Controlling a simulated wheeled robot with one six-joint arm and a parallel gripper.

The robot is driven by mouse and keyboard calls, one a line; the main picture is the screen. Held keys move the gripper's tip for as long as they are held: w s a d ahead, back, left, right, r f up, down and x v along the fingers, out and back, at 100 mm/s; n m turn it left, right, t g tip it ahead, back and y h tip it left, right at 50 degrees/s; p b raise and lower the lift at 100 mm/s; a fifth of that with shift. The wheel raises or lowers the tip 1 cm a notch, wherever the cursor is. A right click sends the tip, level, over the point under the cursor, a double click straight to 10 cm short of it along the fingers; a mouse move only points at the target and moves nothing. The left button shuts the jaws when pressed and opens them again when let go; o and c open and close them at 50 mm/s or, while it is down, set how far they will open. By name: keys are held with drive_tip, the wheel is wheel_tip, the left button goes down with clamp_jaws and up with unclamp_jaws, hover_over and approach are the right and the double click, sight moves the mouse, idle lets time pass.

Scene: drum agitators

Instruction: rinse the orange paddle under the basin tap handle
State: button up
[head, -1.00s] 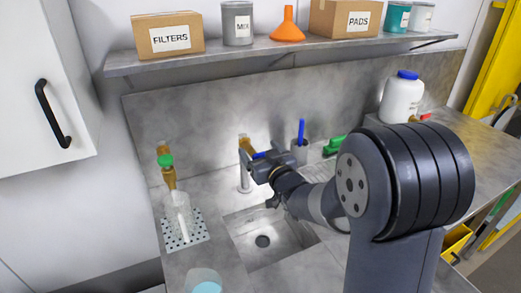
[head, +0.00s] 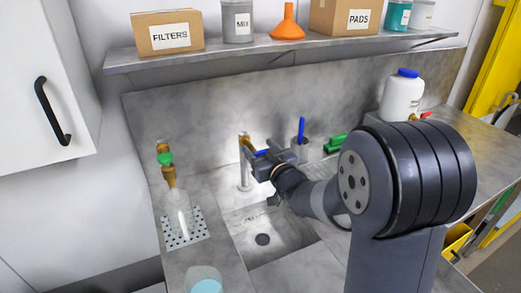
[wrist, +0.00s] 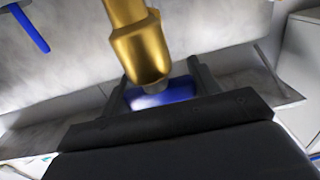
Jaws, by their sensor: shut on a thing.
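The basin tap (head: 243,165) stands at the back of the sink, with a brass upper part. Its blue handle (wrist: 165,96) lies between the fingers of my gripper (wrist: 158,88) in the wrist view, just below the brass part (wrist: 140,45). In the head view my gripper (head: 266,163) is at the tap, above the sink, and a little blue shows beside it. My gripper is shut on the blue handle. I see no orange paddle in either view. Part of the sink is hidden behind my arm.
The steel sink (head: 285,243) has a round drain. To its left, a green-handled tap (head: 166,162) stands over a clear vessel (head: 179,205) on a perforated plate. A holder with a blue stick (head: 301,131) is behind my gripper. A white jug (head: 402,97) stands at right.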

drive_tip(key=shift+s+a+n+g+y+p, duration=0.1)
drive_tip(key=shift+n+g+y+p, duration=0.1)
drive_tip(key=shift+n+g+y, duration=0.65)
drive_tip(key=shift+a+n+g+y+p, duration=0.15)
drive_tip(key=shift+n+g+y, duration=0.4)
drive_tip(key=shift+y, duration=0.6)
drive_tip(key=o, duration=1)
drive_tip(key=b+v, duration=0.2)
drive_tip(key=v, duration=0.9)
